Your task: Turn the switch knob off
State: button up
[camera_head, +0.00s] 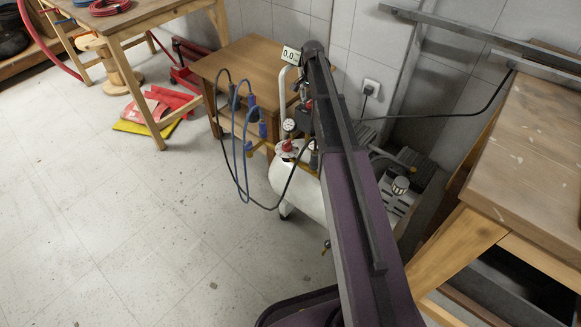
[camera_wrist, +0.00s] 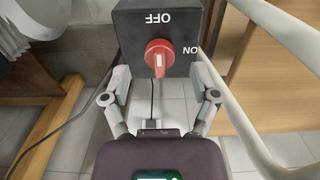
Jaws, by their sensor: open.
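In the wrist view a black switch box (camera_wrist: 186,21) fills the top middle. Its white OFF label appears upside down at the top, with ON at the right. A red round knob (camera_wrist: 158,58) with a white mark sits on its face; the mark looks roughly upright in the picture. My gripper (camera_wrist: 160,72) is open, its two fingers on either side of the knob and apart from it. Nothing is held. In the head view my arm hides most of the gripper and switch area, beside the white compressor (camera_head: 301,190).
In the wrist view a pale tube (camera_wrist: 238,105) runs close along the right finger. A black cable (camera_wrist: 60,130) crosses at left. In the head view a wooden cabinet (camera_head: 235,60) stands behind, with hanging hoses (camera_head: 240,140) to the left. A workbench (camera_head: 535,150) stands at right. The floor at left is mostly clear.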

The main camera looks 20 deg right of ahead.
aim_at(310, 101)
jog(key=shift+r+p, duration=5.6)
jog(key=shift+r, duration=0.3)
jog(key=s+a+f+n+b, duration=0.3)
jog(key=s+a+f+b, duration=0.2)
jog(key=s, duration=0.3)
jog(key=s+a+f+n+b, duration=0.3)
jog(key=s+a+f+b, duration=0.2)
jog(key=s+f+b, duration=0.2)
jog(key=s+a+f+n+b, duration=0.3)
jog(key=s+a+f+b, duration=0.2)
jog(key=s, duration=0.6)
notch_tip(310, 101, down, 2)
jog(key=shift+a+f+b, duration=0.1)
jog(key=shift+a+b, duration=0.15)
jog(key=shift+b, duration=0.75)
jog(key=s+a+r+n+p, duration=0.1)
jog(key=s+n, duration=0.1)
jog(key=s, duration=0.3)
notch_tip(310, 101, up, 33)
jog(key=p, duration=3.3)
jog(key=shift+w+a, duration=0.2)
jog(key=shift+w, duration=0.05)
